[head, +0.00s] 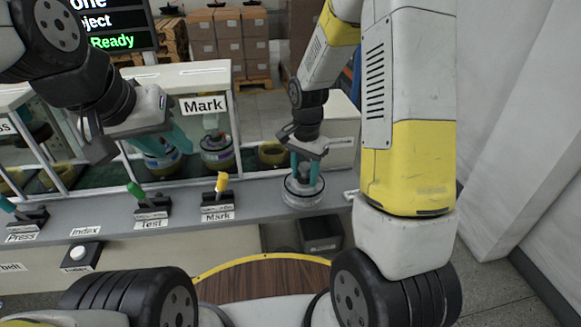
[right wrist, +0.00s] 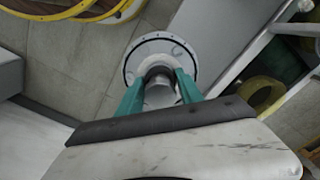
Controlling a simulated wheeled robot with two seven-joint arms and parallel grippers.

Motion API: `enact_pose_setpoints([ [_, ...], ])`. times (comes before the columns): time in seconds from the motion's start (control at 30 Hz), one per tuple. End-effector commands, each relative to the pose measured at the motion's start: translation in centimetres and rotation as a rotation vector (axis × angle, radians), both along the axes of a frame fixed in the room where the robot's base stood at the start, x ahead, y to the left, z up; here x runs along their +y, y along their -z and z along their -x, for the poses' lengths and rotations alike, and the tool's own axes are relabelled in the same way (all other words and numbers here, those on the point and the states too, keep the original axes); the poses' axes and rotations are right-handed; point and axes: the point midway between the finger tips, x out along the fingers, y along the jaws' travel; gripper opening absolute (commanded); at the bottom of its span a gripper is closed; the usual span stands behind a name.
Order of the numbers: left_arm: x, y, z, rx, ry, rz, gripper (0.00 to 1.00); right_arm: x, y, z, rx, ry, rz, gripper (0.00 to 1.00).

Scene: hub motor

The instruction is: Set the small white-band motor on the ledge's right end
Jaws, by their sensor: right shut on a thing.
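The small motor (head: 303,190), a pale round disc with a hub on top, is upright at the ledge's right end (head: 335,188). My right gripper (head: 305,172) is above it, shut on its hub. In the right wrist view, the teal fingers (right wrist: 160,88) hold the hub from both sides, and the motor's pale flange (right wrist: 150,45) overlaps the ledge's edge in the picture. I cannot tell whether its base touches the ledge. My left gripper (head: 152,140) is at the left by the station's window, its teal fingers apart; its fingertips are partly hidden.
Behind the ledge, other motors stand in the station, one grey-banded (head: 215,152) and one yellow (head: 272,154). Levers labelled Test (head: 150,205) and Mark (head: 217,197) stand left of the held motor. A dark bin (head: 320,235) is below the ledge. A round wooden-topped table (head: 265,280) is in front.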

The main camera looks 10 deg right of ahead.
Motion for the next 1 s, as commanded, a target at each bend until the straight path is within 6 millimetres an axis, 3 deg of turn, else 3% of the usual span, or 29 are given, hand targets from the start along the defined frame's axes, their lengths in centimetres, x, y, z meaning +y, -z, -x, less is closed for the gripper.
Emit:
enact_pose_setpoints([
  [0.1, 0.0, 0.0, 0.0, 0.0, 0.0, 0.0, 0.36, -1.9, 0.2, -2.2, -0.004, 0.005, -0.001, 0.0],
  [0.33, 0.0, 0.0, 0.0, 0.0, 0.0, 0.0, 0.36, -4.4, 0.5, -5.1, -0.004, 0.002, -0.001, 0.0],
  [0.67, 0.0, 0.0, 0.0, 0.0, 0.0, 0.0, 0.36, -5.7, 0.7, -6.6, -0.004, 0.001, -0.001, 0.0],
  [0.9, 0.0, 0.0, 0.0, 0.0, 0.0, 0.0, 0.36, -5.6, 3.8, -6.5, 0.001, -0.001, -0.001, 0.0],
  [1.0, 0.0, 0.0, 0.0, 0.0, 0.0, 0.0, 0.36, -5.7, 4.2, -6.6, -0.001, -0.001, 0.0, 0.0],
])
